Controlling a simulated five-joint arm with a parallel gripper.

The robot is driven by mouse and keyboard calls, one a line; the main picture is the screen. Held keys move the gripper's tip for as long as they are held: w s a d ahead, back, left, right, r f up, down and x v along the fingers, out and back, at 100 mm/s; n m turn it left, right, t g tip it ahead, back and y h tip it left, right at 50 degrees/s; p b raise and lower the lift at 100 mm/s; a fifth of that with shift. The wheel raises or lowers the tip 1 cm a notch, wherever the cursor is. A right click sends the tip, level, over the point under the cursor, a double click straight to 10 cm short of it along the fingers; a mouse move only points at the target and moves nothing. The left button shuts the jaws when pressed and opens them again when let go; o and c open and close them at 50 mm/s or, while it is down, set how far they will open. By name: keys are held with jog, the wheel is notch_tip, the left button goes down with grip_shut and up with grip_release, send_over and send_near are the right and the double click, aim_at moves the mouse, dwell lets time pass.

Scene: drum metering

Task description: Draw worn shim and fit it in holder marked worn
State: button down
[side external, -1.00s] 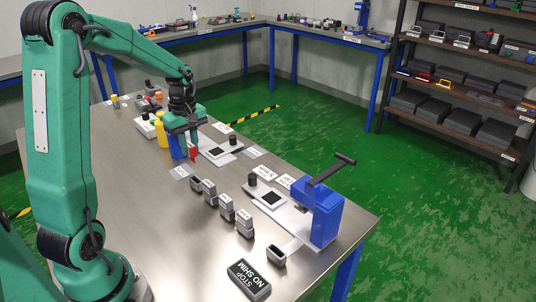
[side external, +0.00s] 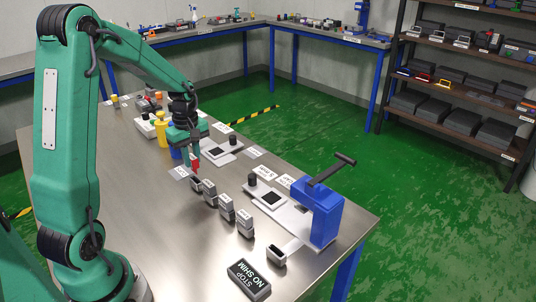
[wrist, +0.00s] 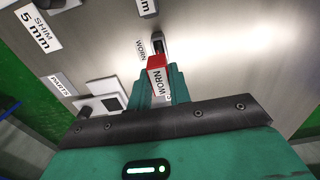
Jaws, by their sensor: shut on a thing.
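My gripper (side external: 192,157) is shut on a red shim block (side external: 195,166), held upright below the fingers. In the wrist view the red block (wrist: 157,65) has a white face reading WORN, between the fingertips (wrist: 157,88). Just beyond it is a grey holder with a dark slot (wrist: 158,44), with a WORN label (wrist: 141,50) on the table beside it. In the side view the block is just above the nearest grey holder (side external: 196,185) of the row. I cannot tell whether they touch.
Several grey holders, including one (side external: 227,207), run in a row toward a blue hand press (side external: 325,212). A NO SHIM block (side external: 249,279) lies near the front edge.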

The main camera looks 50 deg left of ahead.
aim_at(194, 169)
jog(key=shift+f, duration=0.8)
jog(key=shift+f, duration=1.65)
dwell(1.4)
jog(key=c, duration=1.2)
grip_release()
jog(key=shift+r, duration=0.1)
jog(key=shift+r, duration=3.8)
